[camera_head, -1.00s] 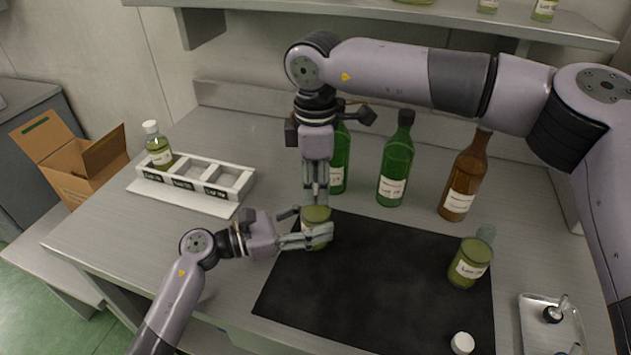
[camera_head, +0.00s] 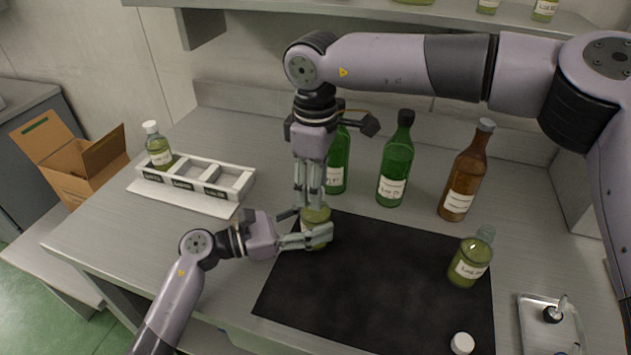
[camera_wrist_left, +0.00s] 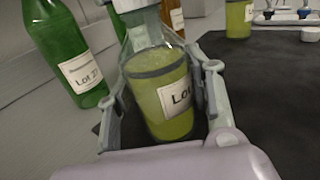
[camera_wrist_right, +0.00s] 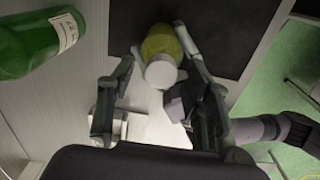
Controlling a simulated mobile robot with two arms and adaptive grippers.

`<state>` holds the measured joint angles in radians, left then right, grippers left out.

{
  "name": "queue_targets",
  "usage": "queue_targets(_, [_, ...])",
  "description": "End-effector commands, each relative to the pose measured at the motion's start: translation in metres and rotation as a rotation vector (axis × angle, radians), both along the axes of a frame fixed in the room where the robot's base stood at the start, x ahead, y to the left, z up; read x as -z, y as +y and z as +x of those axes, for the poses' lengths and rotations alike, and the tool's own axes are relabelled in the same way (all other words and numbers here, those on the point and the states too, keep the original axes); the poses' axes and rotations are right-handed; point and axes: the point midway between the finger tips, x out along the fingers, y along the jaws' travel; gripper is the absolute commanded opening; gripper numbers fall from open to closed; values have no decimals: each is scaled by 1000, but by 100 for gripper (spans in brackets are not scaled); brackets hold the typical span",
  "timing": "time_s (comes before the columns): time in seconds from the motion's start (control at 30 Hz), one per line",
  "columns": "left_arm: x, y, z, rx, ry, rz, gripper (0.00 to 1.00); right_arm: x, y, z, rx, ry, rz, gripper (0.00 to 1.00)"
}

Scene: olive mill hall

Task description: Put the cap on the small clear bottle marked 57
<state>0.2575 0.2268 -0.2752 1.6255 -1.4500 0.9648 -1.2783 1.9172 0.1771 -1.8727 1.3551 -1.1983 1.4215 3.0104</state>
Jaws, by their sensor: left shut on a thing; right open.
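My left gripper (camera_head: 308,238) is shut on a small clear bottle (camera_wrist_left: 165,95) of yellow-green oil. It stands upright at the left edge of the dark mat (camera_head: 375,285). Its label shows "Lot" but the number is not readable. A white cap (camera_wrist_right: 160,72) sits on its mouth; how tightly it is seated I cannot tell. My right gripper (camera_head: 312,203) points down over this bottle, fingers open on either side of the cap. A second small clear bottle (camera_head: 469,265), without a cap, stands at the mat's right. Another white cap (camera_head: 462,343) lies at the mat's front right.
Green bottles (camera_head: 394,165) and a brown bottle (camera_head: 464,175) stand behind the mat. A white rack (camera_head: 215,192) at the left holds a capped bottle (camera_head: 158,147). A metal tray (camera_head: 535,335) lies at the right. The mat's middle is clear.

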Motion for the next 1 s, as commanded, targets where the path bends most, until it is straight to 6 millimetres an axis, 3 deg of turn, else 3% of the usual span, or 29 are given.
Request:
queue_targets(0.27, [0,0,0,0,1,0,0,-4,0,0,-1,0,1,46])
queue_targets(0.6, [0,0,0,0,1,0,0,-43,1,0,-1,0,1,46])
queue_targets(1.0, [0,0,0,1,1,0,0,-45,0,0,-35,1,0,44])
